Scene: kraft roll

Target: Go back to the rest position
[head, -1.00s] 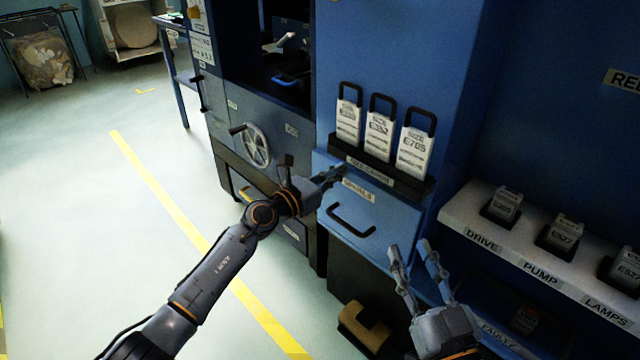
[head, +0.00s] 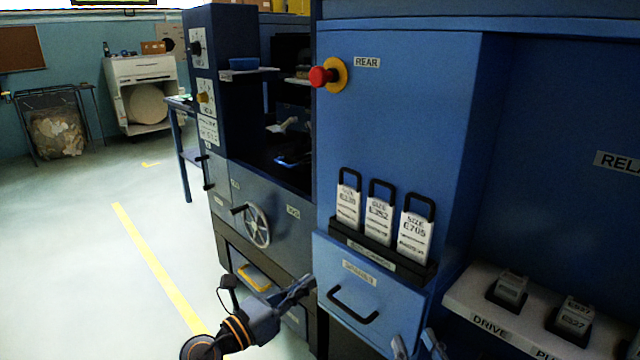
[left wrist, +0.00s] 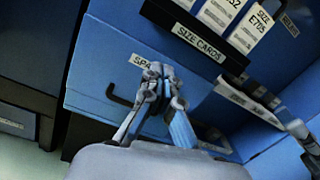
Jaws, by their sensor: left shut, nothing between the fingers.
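My left gripper (head: 305,286) is shut and empty. It is in front of the blue cabinet, left of the drawer handle (head: 352,304) in the head view. In the left wrist view its fingertips (left wrist: 158,74) meet in front of the drawer, covering part of the drawer label. Only the fingertips of my right gripper (head: 416,346) show, at the bottom edge of the head view. They are apart, with nothing seen between them. The rest of the right gripper is out of that frame.
The size cards (head: 380,215) stand in a black rack above the drawer (head: 395,305). A shelf with relay slots (head: 540,325) juts out at right. A handwheel (head: 257,226) and red button (head: 319,76) are on the machine. Open floor (head: 80,260) lies at left.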

